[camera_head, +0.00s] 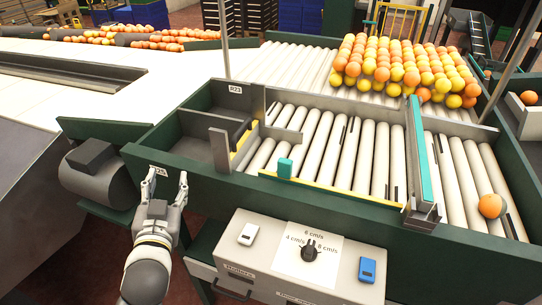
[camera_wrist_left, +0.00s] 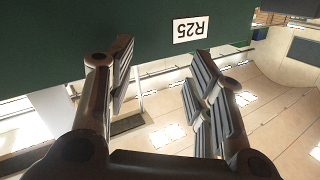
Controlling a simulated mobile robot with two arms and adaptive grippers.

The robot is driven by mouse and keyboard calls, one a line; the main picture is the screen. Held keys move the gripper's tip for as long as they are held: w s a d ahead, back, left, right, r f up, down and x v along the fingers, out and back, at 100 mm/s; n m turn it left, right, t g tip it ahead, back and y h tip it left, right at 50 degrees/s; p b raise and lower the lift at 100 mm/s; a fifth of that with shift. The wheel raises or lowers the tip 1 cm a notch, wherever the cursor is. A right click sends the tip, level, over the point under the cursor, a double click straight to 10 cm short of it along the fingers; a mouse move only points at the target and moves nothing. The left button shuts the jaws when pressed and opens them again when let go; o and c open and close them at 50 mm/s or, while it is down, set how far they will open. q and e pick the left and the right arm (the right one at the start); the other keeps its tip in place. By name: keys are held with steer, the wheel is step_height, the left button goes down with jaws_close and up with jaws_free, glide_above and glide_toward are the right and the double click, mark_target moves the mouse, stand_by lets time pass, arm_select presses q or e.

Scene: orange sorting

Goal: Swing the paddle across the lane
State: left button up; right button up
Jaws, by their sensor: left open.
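The roller lane (camera_head: 340,150) runs across the sorting table. A tall teal panel (camera_head: 418,150), which looks like a paddle, stands along the lane's right part with a dark grey mount at its near end. A short teal block (camera_head: 284,168) stands at the lane's front edge beside a yellow strip; I cannot tell which teal part is the paddle. My left gripper (camera_head: 166,183) is open and empty, left of both and in front of the green frame by the R25 label. In the left wrist view the open fingers (camera_wrist_left: 160,75) have nothing between them. My right gripper is not in view.
A control box (camera_head: 300,255) with a dial, white switch (camera_head: 248,234) and blue switch (camera_head: 367,269) sits in front. Many oranges and yellow fruit (camera_head: 400,70) lie on the rear rollers. One orange (camera_head: 490,206) sits at right. A grey upright plate (camera_head: 219,150) stands left of the lane.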

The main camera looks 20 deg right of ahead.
arm_select(q)
steer(key=s+d+r+m+t+h, duration=0.2)
steer(key=d+r+m+h, duration=0.45)
steer(key=r, duration=0.55)
steer(key=s+d+r+m+t+h, duration=0.1)
steer(key=d+r+m+h, duration=0.5)
steer(key=r, duration=0.6)
steer(key=s+d+r+m+g+h, duration=0.2)
steer(key=s+d+m+g+h, duration=0.2)
steer(key=s+d+m+g, duration=0.65)
steer(key=s+d+r+m+g+h, duration=0.4)
steer(key=d+m+g, duration=0.3)
steer(key=m+g, duration=0.65)
steer(key=m+t+y, duration=0.2)
steer(key=t+y, duration=0.5)
steer(key=y, duration=1.3)
glide_toward(285, 160)
steer(key=shift+t, duration=0.3)
steer(key=p+x, duration=0.1)
steer(key=x, duration=0.2)
steer(key=p+x, duration=0.1)
steer(key=x, duration=0.3)
steer(key=p+x, duration=0.1)
steer(key=x, duration=0.2)
steer(key=shift+s+f+p, duration=0.25)
steer(key=shift+f+p, duration=0.05)
steer(key=shift+p, duration=0.1)
